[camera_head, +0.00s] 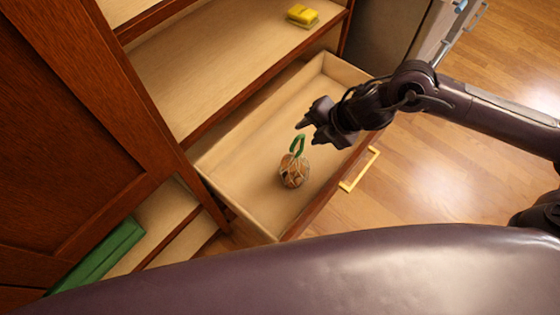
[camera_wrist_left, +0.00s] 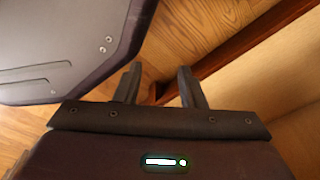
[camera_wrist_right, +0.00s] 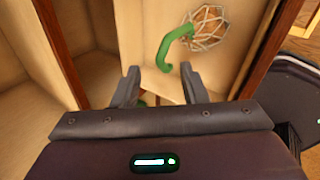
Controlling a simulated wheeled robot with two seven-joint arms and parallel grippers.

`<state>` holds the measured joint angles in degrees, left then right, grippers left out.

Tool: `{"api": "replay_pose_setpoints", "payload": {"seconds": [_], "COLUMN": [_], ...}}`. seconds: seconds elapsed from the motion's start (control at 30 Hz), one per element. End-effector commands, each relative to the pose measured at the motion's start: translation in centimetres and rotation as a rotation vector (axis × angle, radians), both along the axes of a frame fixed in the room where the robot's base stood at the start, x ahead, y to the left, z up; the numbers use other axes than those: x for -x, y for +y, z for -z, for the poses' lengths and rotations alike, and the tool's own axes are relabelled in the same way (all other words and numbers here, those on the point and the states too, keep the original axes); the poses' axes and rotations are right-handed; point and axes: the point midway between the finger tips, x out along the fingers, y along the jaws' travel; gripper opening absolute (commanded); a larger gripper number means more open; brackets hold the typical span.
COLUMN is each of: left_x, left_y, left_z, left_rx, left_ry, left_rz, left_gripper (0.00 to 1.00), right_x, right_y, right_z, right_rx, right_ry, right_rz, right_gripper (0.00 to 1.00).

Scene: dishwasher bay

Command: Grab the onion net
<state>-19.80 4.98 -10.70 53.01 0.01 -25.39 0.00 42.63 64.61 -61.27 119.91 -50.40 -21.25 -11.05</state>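The onion net (camera_head: 294,172) sits in the open drawer (camera_head: 238,165), toward its near end, with a green loop handle (camera_head: 298,143) standing up. In the right wrist view the net (camera_wrist_right: 207,27) and its green handle (camera_wrist_right: 172,47) show beyond the fingertips. My right gripper (camera_head: 301,132) is over the drawer, close to the handle but apart from it in the right wrist view. Its fingers (camera_wrist_right: 158,80) are open with nothing between them. My left gripper (camera_wrist_left: 158,80) is open and empty in its wrist view. It is not seen in the head view.
A yellow sponge (camera_head: 302,15) lies on the shelf (camera_head: 210,60) above the drawer. The drawer has a yellow handle (camera_head: 360,169) on its front. A green item (camera_head: 100,255) lies in a lower compartment at left. Wooden floor (camera_head: 440,180) is clear at right.

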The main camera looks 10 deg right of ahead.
Motion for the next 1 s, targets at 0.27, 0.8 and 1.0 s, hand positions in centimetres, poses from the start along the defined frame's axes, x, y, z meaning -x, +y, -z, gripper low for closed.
{"api": "replay_pose_setpoints", "payload": {"seconds": [0.27, 0.8, 1.0], "left_x": [-0.6, -1.4, -1.3], "left_y": [-0.2, -0.3, -0.3], "left_z": [-0.1, -0.3, -0.3], "left_rx": [0.002, 0.003, 0.003], "left_ry": [-0.003, -0.007, -0.007], "left_rz": [-0.001, -0.002, -0.002], "left_gripper": [0.36, 0.36, 0.36], "right_x": [-0.9, -2.3, -2.3], "right_y": [1.1, 3.3, 3.3], "right_z": [2.3, 6.7, 6.7], "right_rx": [0.0, 0.001, 0.001], "right_ry": [0.002, -0.001, -0.001], "right_rz": [-0.001, 0.001, 0.001], "right_gripper": [0.39, 0.39, 0.27]}}
